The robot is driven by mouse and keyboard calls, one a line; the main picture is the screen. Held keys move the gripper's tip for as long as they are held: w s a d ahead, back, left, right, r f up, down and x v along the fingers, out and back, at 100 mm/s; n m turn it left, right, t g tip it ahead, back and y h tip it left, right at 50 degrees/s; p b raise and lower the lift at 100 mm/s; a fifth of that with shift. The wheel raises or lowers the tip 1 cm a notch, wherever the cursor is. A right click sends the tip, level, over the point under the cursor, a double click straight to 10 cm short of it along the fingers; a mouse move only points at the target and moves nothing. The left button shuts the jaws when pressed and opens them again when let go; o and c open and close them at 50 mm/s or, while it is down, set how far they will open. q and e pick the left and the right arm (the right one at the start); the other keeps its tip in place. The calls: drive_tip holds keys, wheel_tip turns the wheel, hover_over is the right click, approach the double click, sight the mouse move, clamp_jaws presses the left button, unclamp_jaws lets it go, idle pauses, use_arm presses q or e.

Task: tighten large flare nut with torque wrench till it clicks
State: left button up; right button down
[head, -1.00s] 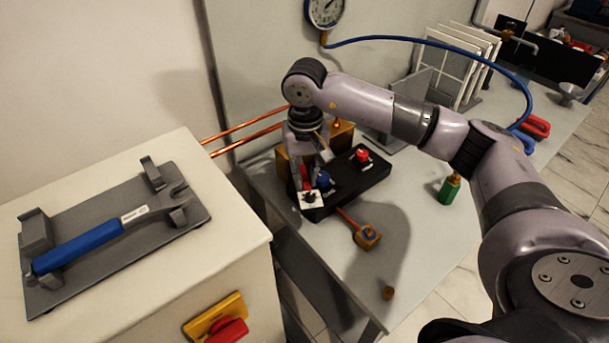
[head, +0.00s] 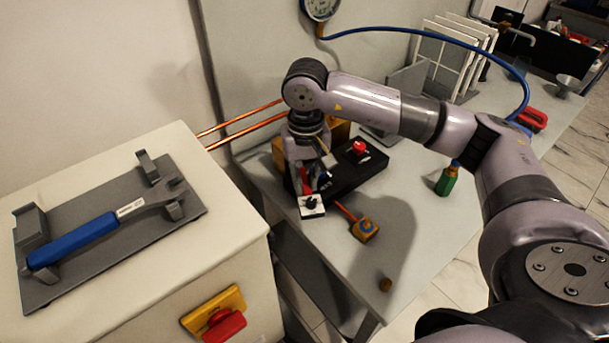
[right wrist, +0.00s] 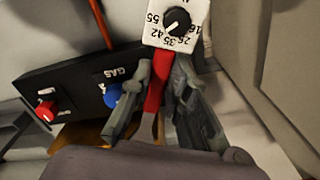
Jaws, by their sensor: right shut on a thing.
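My right gripper (head: 308,182) is shut on the red handle (right wrist: 154,92) of a tool with a white square dial head (head: 311,206). In the right wrist view the dial (right wrist: 177,22) shows numbers and a black knob. The tool is at the left end of a black valve block (head: 350,172); I cannot tell whether they touch. A blue-handled open-jaw wrench (head: 75,242) with a white label lies in a grey holder (head: 50,290) on the cabinet. Copper pipes (head: 240,121) run behind the arm. No large flare nut shows clearly; my arm hides that area. My left gripper is out of view.
The block has a red knob (head: 359,147) and a blue knob (right wrist: 112,95). A brass fitting (head: 364,229), a small brass piece (head: 385,285) and a green bottle (head: 446,180) stand on the table. A blue hose (head: 430,38) arches behind my arm.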

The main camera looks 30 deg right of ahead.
drive_tip(key=shift+s+a, duration=0.25)
drive_tip(key=shift+s, duration=0.45)
drive_tip(key=shift+r, duration=0.1)
drive_tip(key=shift+r+p, duration=0.95)
drive_tip(key=shift+r, duration=1.2)
